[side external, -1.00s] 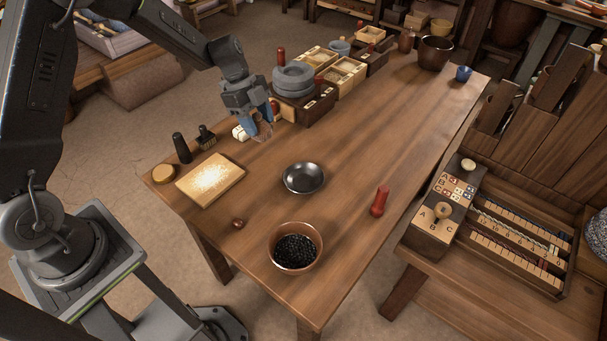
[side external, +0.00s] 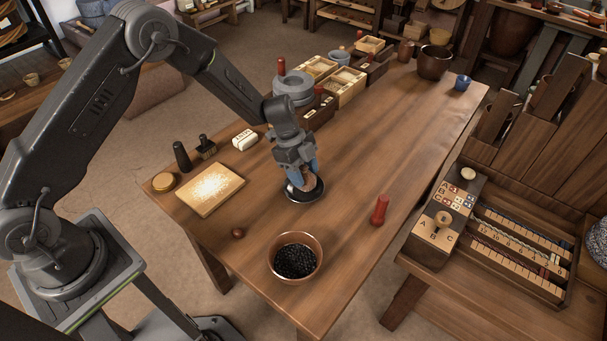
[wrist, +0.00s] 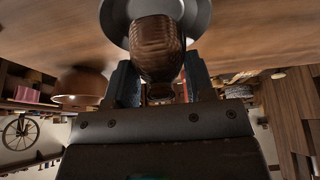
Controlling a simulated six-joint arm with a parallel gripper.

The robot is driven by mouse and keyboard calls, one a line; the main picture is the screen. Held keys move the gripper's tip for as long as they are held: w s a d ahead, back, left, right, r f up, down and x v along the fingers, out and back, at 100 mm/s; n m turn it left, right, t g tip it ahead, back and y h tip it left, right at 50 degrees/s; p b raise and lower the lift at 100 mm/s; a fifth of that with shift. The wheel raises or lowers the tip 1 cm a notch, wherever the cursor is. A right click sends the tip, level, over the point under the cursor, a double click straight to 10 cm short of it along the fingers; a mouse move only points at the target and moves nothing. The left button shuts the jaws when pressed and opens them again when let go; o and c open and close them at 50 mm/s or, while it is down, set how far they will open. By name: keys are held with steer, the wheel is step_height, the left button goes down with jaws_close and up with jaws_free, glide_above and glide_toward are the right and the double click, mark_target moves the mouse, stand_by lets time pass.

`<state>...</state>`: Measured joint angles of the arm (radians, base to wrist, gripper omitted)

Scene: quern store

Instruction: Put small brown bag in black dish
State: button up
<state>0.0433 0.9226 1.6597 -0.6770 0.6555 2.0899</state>
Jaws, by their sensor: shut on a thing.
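The small brown bag (wrist: 156,48) is between the fingers of my gripper (side external: 306,177), which is shut on it. In the wrist view my gripper (wrist: 156,85) has a finger on each side of the bag. The black dish (side external: 303,197) sits on the table, directly below the bag in the side view. The dish rim (wrist: 197,18) shows behind the bag in the wrist view. The fingers and the bag hide part of the dish's inside. I cannot tell whether the bag touches the dish.
A bowl of black pieces (side external: 296,257) and a small brown ball (side external: 238,233) stand nearer the front. A red peg-like object (side external: 379,210) is to the right. A board with pale powder (side external: 210,185) and a white block (side external: 245,140) lie left.

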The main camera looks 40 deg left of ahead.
steer(key=shift+f, duration=0.65)
steer(key=shift+f, duration=0.1)
steer(key=shift+f, duration=0.25)
steer(key=o, duration=1)
steer(key=shift+c, duration=0.2)
